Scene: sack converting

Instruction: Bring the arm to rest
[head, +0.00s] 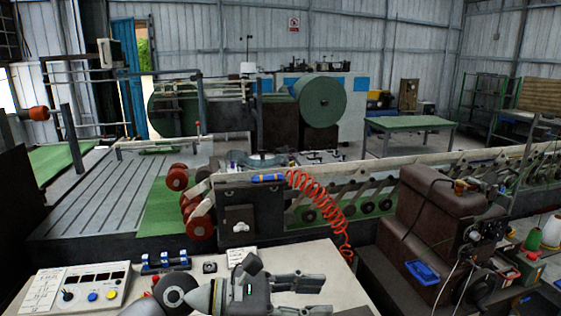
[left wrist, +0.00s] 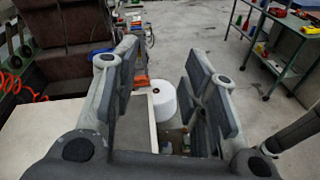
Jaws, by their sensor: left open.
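My left gripper (head: 318,294) is at the bottom of the head view, over the pale worktop (head: 343,290), with its fingers pointing right. It is open, and its two spread fingers also show in the left wrist view (left wrist: 164,75). Nothing is held between them. A white cylinder (left wrist: 162,100) shows beyond the gap, apart from the fingers. My right gripper is in neither view.
On the worktop, a control box (head: 80,288) with knobs and blue clips (head: 166,262) stand left of the gripper. A coiled red hose (head: 318,205) hangs behind it. A brown machine (head: 435,225) stands to the right. A shelf cart (left wrist: 280,45) stands across open floor (left wrist: 190,30).

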